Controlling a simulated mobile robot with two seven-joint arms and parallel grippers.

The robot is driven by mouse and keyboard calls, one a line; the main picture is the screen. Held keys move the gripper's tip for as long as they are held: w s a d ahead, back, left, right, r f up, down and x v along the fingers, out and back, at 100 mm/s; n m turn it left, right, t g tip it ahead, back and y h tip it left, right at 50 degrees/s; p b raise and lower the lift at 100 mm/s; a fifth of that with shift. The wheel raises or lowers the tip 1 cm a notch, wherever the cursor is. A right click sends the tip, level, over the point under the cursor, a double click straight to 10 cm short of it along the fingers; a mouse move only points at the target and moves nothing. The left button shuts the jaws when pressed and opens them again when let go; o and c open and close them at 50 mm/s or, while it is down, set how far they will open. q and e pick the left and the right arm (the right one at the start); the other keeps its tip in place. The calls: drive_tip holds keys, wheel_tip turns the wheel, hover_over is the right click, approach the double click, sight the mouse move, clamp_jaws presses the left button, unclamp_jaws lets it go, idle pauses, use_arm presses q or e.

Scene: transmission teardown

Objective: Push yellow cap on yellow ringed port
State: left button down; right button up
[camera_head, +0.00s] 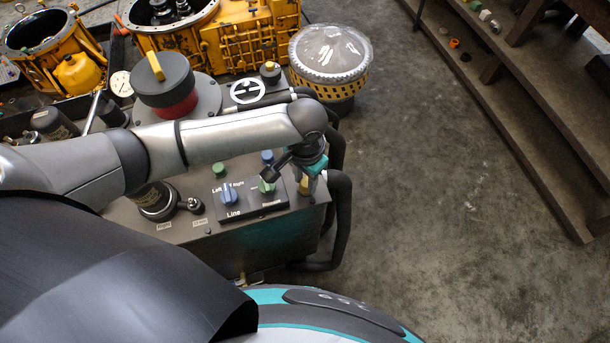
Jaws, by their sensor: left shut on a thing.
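My left arm reaches in from the left over the machine's grey top. Its left gripper (304,178) points down at the top's right edge, beside the control panel. The gripper and wrist hide most of the cap. I cannot make out the yellow ringed port, nor whether the cap touches anything below. My right gripper is not in view.
The control panel (250,203) carries blue and green knobs. Black hoses (342,215) bend down along the machine's right side. A clear-domed yellow basket (330,58) stands behind. Yellow housings (240,40) fill the back left. Wooden steps (530,110) stand right, with bare floor between.

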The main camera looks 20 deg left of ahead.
use_arm(q)
drive_tip(key=shift+c, duration=2.3)
unclamp_jaws()
drive_tip(key=shift+r, duration=0.1)
drive_tip(key=shift+r+p, duration=1.35)
drive_tip(key=shift+p, duration=0.9)
wheel_tip(320, 180, up, 6)
drive_tip(key=p, duration=0.7)
